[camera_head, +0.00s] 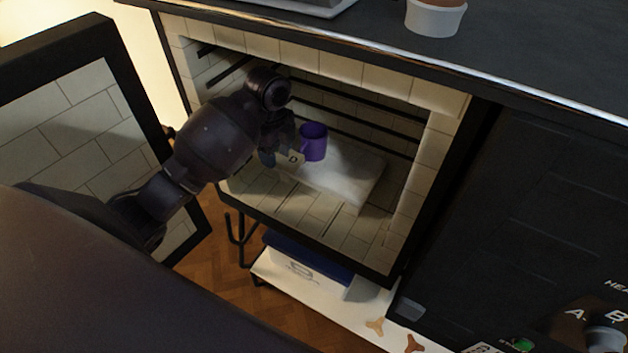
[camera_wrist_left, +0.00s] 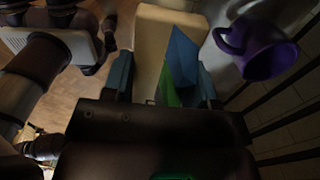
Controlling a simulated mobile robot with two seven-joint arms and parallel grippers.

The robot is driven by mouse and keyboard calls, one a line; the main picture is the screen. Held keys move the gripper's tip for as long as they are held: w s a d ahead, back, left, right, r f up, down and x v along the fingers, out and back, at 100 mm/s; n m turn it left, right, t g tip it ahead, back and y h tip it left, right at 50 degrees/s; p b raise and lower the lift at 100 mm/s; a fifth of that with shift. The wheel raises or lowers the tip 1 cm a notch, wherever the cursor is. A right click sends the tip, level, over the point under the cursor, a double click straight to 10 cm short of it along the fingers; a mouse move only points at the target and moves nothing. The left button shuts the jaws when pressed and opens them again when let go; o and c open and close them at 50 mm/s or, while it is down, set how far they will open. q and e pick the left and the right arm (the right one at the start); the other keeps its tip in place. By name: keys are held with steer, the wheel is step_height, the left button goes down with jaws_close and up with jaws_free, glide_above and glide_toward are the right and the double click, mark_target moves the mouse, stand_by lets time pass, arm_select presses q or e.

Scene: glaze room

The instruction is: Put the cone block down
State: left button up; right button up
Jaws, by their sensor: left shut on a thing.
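My left gripper (camera_head: 279,156) reaches into the open kiln (camera_head: 445,135). The block is over the left back part of the pale kiln shelf (camera_head: 350,185). I cannot tell whether it touches the shelf. My right gripper is not in view.
A purple mug (camera_head: 313,142) stands on the shelf just right of the cone block; it also shows in the left wrist view (camera_wrist_left: 262,48). The shelf's front right is clear. The kiln door (camera_head: 75,120) stands open at left. Dark rods line the kiln walls.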

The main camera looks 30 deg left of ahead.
mark_target(283, 209)
arm_select(q)
steer(key=shift+w+d+f, duration=0.15)
steer(key=shift+f, duration=0.4)
steer(key=shift+s+f, duration=0.25)
steer(key=shift+f, duration=0.6)
step_height(283, 209, down, 17)
steer(key=shift+f, duration=0.1)
steer(key=shift+f, duration=0.1)
steer(key=o, duration=1)
steer(key=shift+c, duration=0.2)
